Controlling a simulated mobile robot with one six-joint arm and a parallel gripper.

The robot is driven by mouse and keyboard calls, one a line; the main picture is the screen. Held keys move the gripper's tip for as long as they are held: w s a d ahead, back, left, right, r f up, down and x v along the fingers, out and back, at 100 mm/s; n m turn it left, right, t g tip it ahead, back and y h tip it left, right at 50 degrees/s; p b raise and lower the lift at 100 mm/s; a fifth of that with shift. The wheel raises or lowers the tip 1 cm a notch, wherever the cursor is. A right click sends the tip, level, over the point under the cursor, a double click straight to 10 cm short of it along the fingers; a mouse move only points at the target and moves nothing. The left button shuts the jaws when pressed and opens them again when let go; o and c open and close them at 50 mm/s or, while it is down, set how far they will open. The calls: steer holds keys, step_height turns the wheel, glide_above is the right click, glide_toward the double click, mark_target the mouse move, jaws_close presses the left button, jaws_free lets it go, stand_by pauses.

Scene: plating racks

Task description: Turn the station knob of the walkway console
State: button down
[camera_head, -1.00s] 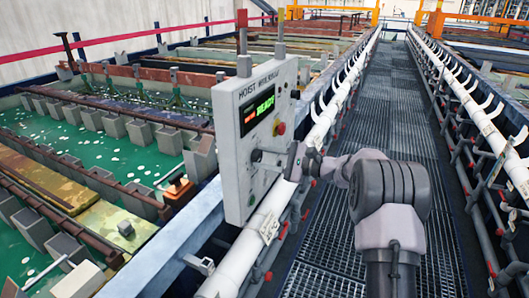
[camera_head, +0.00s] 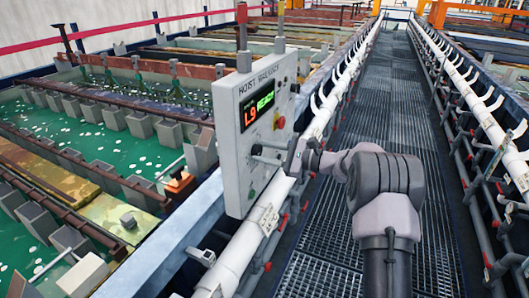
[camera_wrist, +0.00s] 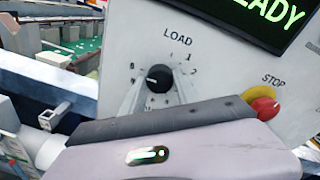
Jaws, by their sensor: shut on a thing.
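The walkway console (camera_head: 240,160) is a pale grey upright panel with a lit display (camera_head: 258,108) that reads READY in green beside smaller orange characters. Its station knob (camera_wrist: 159,77) is round and black, with LOAD above it and several numbers around it. My gripper (camera_wrist: 159,83) has a grey finger on each side of the knob and is shut on it. In the head view my gripper (camera_head: 262,156) reaches the console face from the right. The lower numbers of the dial are partly hidden by the fingers and gripper body.
A red stop button (camera_wrist: 265,108) on a yellow base sits right of the knob. A white pipe rail (camera_head: 262,217) runs beside the console. Green tanks (camera_head: 110,140) lie to the left, and the grating walkway (camera_head: 375,110) is clear ahead.

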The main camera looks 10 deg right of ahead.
steer(key=c, duration=0.9)
jaws_free()
steer(key=p+v, duration=0.1)
steer(key=v, duration=1.6)
steer(key=shift+d, duration=0.25)
steer(key=shift+s+f, duration=0.1)
steer(key=s+a+r+n+g+h+b, duration=0.1)
steer(key=s+a+n+g+b, duration=0.15)
steer(key=a, duration=0.35)
steer(key=s+a+n+g+h+b, duration=0.1)
steer(key=s+a+n+g, duration=0.1)
steer(key=s+a, duration=0.3)
steer(key=s+a+f+n+g+h+b, duration=0.1)
steer(key=s+a+n+g+h+b, duration=0.25)
steer(key=s+a, duration=0.75)
steer(key=s+d+f+n+t+h+b, duration=0.1)
steer(key=s+f+n+t+h, duration=0.1)
steer(key=s, duration=0.6)
steer(key=s+d+f+n+t+h+b, duration=0.2)
steer(key=s+f+n+h, duration=0.1)
steer(key=s, duration=0.4)
steer(key=shift+s+d+f+n+h, duration=0.25)
steer(key=shift+s+f+n+h, duration=0.15)
steer(key=shift+f+h, duration=0.45)
